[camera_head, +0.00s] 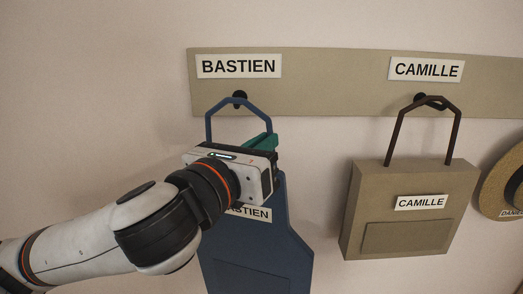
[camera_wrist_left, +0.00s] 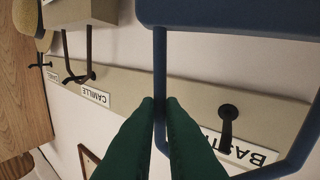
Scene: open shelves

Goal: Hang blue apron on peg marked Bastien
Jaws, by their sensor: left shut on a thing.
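The blue apron (camera_head: 258,240) hangs upright against the wall below the BASTIEN label (camera_head: 239,66), with a BASTIEN tag on its front partly hidden by my arm. Its neck loop (camera_head: 209,124) reaches up to the dark BASTIEN peg (camera_head: 239,95). In the left wrist view the peg (camera_wrist_left: 228,113) appears inside the loop's outline (camera_wrist_left: 160,60); I cannot tell whether the loop rests on it. My left gripper (camera_head: 262,141), with green fingers, is shut on one side of the loop, as the left wrist view (camera_wrist_left: 160,105) shows. My right gripper is out of view.
A tan CAMILLE bag (camera_head: 415,205) hangs by its dark handle from the CAMILLE peg (camera_head: 421,99), right of the apron. A straw hat (camera_head: 496,190) hangs farther right. The beige peg board (camera_head: 330,85) runs along the wall. Wall left of the apron is bare.

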